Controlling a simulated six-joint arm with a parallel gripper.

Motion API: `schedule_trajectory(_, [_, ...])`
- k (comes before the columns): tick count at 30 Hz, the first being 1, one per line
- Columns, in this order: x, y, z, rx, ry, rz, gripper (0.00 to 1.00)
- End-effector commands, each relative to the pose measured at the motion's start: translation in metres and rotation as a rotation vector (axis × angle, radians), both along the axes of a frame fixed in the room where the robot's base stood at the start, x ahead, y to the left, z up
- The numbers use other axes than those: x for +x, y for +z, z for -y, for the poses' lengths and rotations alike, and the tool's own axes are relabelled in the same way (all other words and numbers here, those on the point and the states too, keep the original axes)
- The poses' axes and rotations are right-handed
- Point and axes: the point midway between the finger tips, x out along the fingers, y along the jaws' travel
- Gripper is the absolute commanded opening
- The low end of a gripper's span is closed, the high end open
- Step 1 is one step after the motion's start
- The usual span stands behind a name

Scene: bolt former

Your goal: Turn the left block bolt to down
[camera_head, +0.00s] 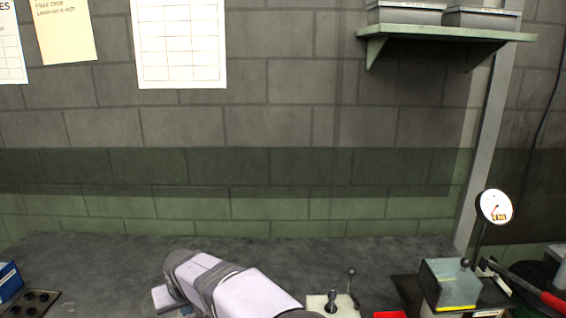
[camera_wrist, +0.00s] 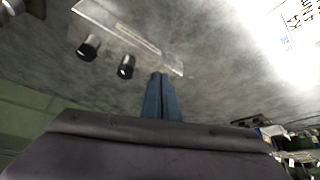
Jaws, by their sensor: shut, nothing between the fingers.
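In the wrist view a pale plate (camera_wrist: 145,45) with a strip of lettering lies above my fingertips. Two dark-capped metal cylinders, one at the left (camera_wrist: 88,47) and one at the right (camera_wrist: 126,66), stick out from it. I cannot tell whether either is the left block bolt. My gripper (camera_wrist: 160,76) has two blue fingers, shut together and empty. Their tips are close to the plate's lower edge; contact cannot be told. In the head view my pale arm crosses the bottom centre, and my fingers are hidden.
In the head view a small pale box with a lever (camera_head: 350,285) stands right of my arm. A dark holed tray (camera_head: 35,302) is at the left. The back bench is clear.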

Motion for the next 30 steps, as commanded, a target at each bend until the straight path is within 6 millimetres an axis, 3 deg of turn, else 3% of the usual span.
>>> schedule_trajectory(30, [-0.0008, 0.0011, -0.0073, 0.001, 0.000, 0.006, 0.00])
